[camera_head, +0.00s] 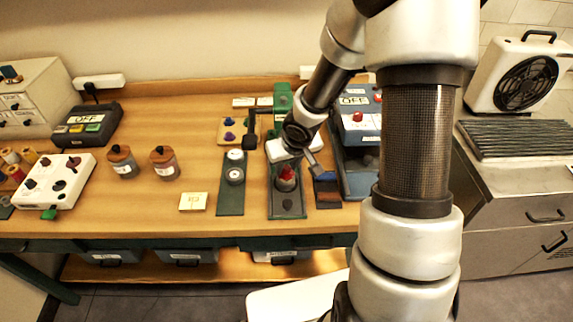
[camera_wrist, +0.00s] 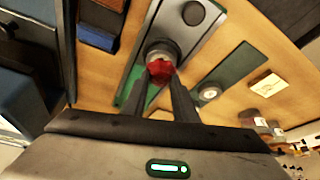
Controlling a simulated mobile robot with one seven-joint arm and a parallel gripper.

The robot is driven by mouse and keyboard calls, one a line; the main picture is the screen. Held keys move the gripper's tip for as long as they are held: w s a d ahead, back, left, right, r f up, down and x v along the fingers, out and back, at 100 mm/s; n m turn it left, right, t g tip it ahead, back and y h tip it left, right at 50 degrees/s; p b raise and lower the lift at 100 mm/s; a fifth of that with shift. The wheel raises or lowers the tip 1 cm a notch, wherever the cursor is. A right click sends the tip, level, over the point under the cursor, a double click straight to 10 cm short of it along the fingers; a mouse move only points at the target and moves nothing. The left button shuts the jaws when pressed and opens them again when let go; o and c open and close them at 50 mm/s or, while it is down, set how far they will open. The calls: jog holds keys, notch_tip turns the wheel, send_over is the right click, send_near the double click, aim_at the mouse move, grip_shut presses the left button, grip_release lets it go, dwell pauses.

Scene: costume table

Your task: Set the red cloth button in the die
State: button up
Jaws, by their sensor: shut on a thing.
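The red cloth button (camera_head: 287,173) is between my gripper's fingertips. It also shows in the wrist view (camera_wrist: 160,71), crumpled and bright red. My gripper (camera_wrist: 166,83) is shut on it. The round grey die (camera_wrist: 163,50) stands on a green and grey base plate (camera_head: 288,213), directly by the button. In the head view the die (camera_head: 287,185) shows just below the red cloth. I cannot tell whether the button touches the die or sits in it. The fingers partly hide the button's near side.
A second green plate (camera_head: 231,201) with round white-topped parts stands to the left. A blue machine with an OFF label (camera_head: 358,125) stands close on the right. A small brown and blue block (camera_head: 327,192) lies between. Two brown-lidded jars (camera_head: 163,164) and a pale card (camera_head: 193,201) are farther left.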

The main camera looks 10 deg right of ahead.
jog(key=shift+f+b, duration=0.45)
jog(key=shift+f, duration=0.35)
jog(key=shift+f+b, duration=0.5)
jog(key=shift+b, duration=0.05)
dwell(0.8)
jog(key=o, duration=0.8)
jog(key=shift+c, duration=0.2)
jog(key=p+v, duration=0.6)
jog(key=v, duration=0.5)
jog(key=shift+p, duration=0.35)
